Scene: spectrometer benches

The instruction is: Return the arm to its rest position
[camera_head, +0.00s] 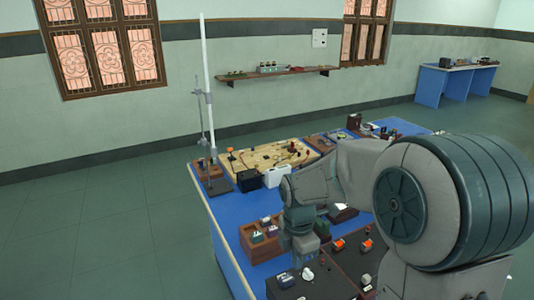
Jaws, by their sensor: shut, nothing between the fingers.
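My arm fills the right side of the head view and reaches left over the blue bench (228,238). My gripper (306,254) is at the arm's lower end, pointing down, shut and empty. It is above the bench, between a brown compartment box (250,252) on its left and dark apparatus boxes with orange parts (338,244) on its right. The fingertips are small and hard to make out. My arm hides part of the bench's right side.
A wooden board with wiring (262,157), a black box (248,181) and a white box (276,177) stand farther back. A tall pale rod on a stand (206,90) rises at the bench's left corner. A wall shelf (285,76) is behind. The left floor is clear.

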